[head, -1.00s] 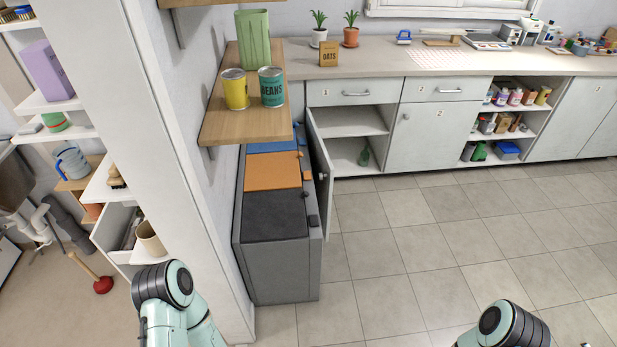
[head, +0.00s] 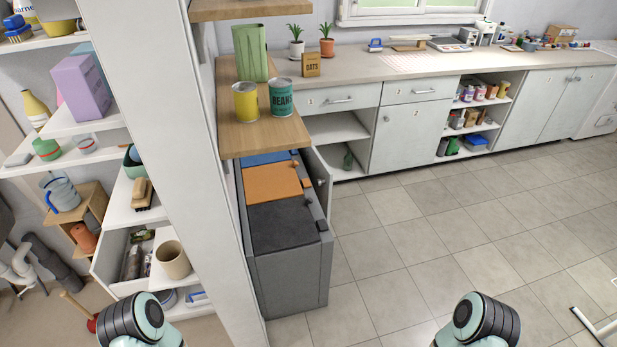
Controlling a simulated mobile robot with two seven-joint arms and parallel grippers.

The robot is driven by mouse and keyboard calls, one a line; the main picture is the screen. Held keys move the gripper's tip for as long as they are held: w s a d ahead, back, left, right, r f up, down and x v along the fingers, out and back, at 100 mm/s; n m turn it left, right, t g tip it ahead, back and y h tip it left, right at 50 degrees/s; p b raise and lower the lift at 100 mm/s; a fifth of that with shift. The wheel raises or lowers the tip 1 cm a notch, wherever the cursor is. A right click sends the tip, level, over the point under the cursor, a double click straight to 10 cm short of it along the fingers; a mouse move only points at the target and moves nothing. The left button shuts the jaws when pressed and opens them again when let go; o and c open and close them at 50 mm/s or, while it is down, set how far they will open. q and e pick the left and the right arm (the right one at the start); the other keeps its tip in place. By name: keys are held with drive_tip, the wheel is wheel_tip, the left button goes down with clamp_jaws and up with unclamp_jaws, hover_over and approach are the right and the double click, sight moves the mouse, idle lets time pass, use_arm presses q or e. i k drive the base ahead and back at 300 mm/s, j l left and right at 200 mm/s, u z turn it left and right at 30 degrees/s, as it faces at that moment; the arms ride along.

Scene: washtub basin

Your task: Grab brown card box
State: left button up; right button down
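A brown cardboard box (head: 562,33) sits at the far right end of the long counter, against the back wall, small and distant in the head view. A smaller brown box labelled OATS (head: 311,64) stands upright on the left part of the same counter. I cannot tell for certain which one the task names. Both are well away from my arms. Only a rounded dark-and-teal joint of each arm shows at the bottom edge. Both grippers are out of view.
A wooden shelf (head: 229,132) holds a yellow can, a BEANS can and a green container. Grey bins (head: 289,273) stand below it. A white partition (head: 214,200) and crowded shelves fill the left. The tiled floor (head: 440,220) is clear; a white frame (head: 597,328) shows at lower right.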

sight(310, 62)
drive_tip(key=i+l+z, duration=0.1)
drive_tip(key=l, duration=0.35)
drive_tip(key=i+l+z, duration=0.15)
drive_tip(key=l, duration=0.25)
drive_tip(key=i+l+z, duration=0.1)
drive_tip(key=i+l, duration=0.2)
drive_tip(key=i+l+z, duration=0.3)
drive_tip(key=i+l, duration=0.15)
drive_tip(key=i+l+z, duration=0.3)
drive_tip(key=i, duration=0.35)
drive_tip(key=i+u, duration=0.5)
drive_tip(key=i, duration=0.15)
drive_tip(key=i+l+u, duration=0.25)
drive_tip(key=i+u, duration=0.2)
drive_tip(key=i, duration=0.2)
drive_tip(key=i+j+u, duration=0.1)
drive_tip(key=i+u, duration=0.2)
drive_tip(key=u, duration=0.15)
drive_tip(key=i+u, duration=0.3)
drive_tip(key=u, duration=0.2)
drive_tip(key=i+l+u, duration=0.1)
drive_tip(key=i+u, duration=0.35)
drive_tip(key=k, duration=0.1)
